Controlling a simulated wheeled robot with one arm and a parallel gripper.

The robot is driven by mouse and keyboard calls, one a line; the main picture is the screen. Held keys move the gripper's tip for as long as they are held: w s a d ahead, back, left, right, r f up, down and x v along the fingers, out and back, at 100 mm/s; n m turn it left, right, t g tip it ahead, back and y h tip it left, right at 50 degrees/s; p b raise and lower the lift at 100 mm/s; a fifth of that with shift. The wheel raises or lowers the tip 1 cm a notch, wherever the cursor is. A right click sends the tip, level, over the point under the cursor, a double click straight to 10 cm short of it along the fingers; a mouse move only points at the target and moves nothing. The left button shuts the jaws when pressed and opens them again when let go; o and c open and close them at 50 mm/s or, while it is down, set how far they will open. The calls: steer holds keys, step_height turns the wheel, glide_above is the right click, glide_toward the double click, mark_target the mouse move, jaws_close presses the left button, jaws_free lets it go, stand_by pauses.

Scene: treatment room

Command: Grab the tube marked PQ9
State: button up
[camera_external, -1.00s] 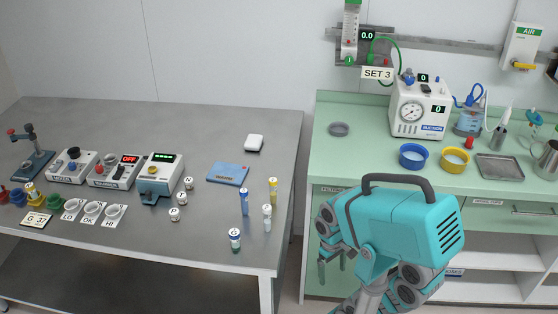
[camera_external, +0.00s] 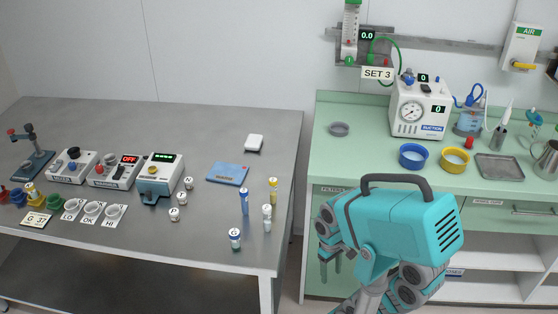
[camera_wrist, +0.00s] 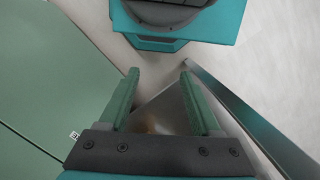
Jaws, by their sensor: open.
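Several small upright tubes stand near the right front of the grey table. They are a blue tube (camera_external: 244,203), a yellow tube (camera_external: 273,190), a pale tube with a greenish cap (camera_external: 267,218) and a shorter white, green and blue tube (camera_external: 235,239). Their markings are too small to read, so I cannot tell which is PQ9. My gripper (camera_external: 331,263) is to the right of the table's edge, apart from all the tubes. In the wrist view my gripper (camera_wrist: 160,78) has its two green fingers apart with nothing between them. No tube shows there.
The grey table (camera_external: 215,125) also holds a blue pad (camera_external: 228,173), a white box (camera_external: 254,143), small labelled jars (camera_external: 175,214) and devices (camera_external: 160,180). The green counter (camera_external: 340,160) with bowls and a suction unit (camera_external: 420,108) stands at right. A gap separates table and counter.

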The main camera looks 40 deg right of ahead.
steer(key=a+f+n+t+y+b, duration=0.2)
steer(key=a+n+t+y+b, duration=0.35)
steer(key=a+b, duration=0.9)
steer(key=a+r+n+y+p, duration=0.1)
steer(key=a+r+n+y, duration=0.15)
steer(key=a+r, duration=0.55)
step_height(320, 180, up, 22)
steer(key=f+n+t+h+b, duration=0.1)
steer(key=n+t+h+b, duration=0.25)
steer(key=n+t, duration=1.95)
glide_above(270, 220)
steer(key=n+g, duration=0.8)
steer(key=shift+m+g+h, duration=0.45)
steer(key=shift+m+h, duration=0.35)
steer(key=shift+h, duration=0.15)
steer(key=f, duration=0.1)
steer(key=f+b, duration=0.1)
steer(key=f, duration=0.2)
steer(key=shift+s, duration=0.35)
steer(key=shift+f, duration=0.35)
steer(key=shift+w+a, duration=0.15)
steer(key=shift+w, duration=1.05)
steer(key=shift+w+a, duration=0.1)
steer(key=shift+w, duration=1.1)
